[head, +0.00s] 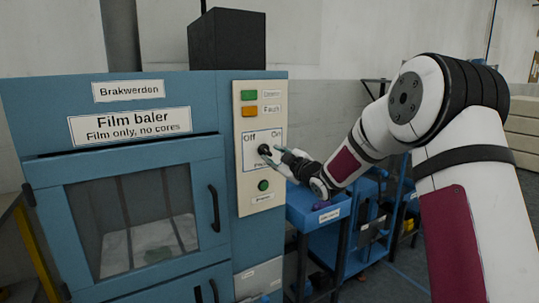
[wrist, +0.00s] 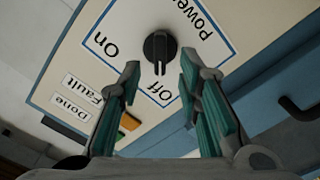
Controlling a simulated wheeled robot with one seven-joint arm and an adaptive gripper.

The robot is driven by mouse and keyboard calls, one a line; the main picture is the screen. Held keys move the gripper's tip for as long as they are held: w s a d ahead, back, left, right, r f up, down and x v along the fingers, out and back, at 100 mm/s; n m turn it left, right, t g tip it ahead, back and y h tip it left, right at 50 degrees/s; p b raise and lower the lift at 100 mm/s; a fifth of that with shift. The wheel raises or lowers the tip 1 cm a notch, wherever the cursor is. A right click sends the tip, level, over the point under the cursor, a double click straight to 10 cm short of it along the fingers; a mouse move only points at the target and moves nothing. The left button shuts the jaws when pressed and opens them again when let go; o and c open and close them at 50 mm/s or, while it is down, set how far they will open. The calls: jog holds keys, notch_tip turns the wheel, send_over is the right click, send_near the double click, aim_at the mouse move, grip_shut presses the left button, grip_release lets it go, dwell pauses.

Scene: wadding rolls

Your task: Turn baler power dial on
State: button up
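The power dial is a black knob (head: 264,149) on the cream control panel (head: 246,185) of the blue film baler. It shows clearly in the wrist view (wrist: 160,47), where its pale mark points toward the word Off; On is printed to its left there. My gripper (head: 275,156) is in front of the dial. In the wrist view my gripper (wrist: 160,64) is open, with its teal-padded fingers apart and empty. The fingertips lie on either side of the dial's lower end in the picture, with gaps showing; I cannot tell how deep they reach.
Above the dial are a green button (head: 249,95) and an orange Fault button (head: 249,111); a dark green button (head: 263,185) is below. The baler door's black handle (head: 214,208) is left of the panel. A blue bench (head: 318,214) stands beneath my arm.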

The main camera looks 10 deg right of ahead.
aim_at(267, 152)
jog(key=shift+x, duration=1.85)
grip_shut()
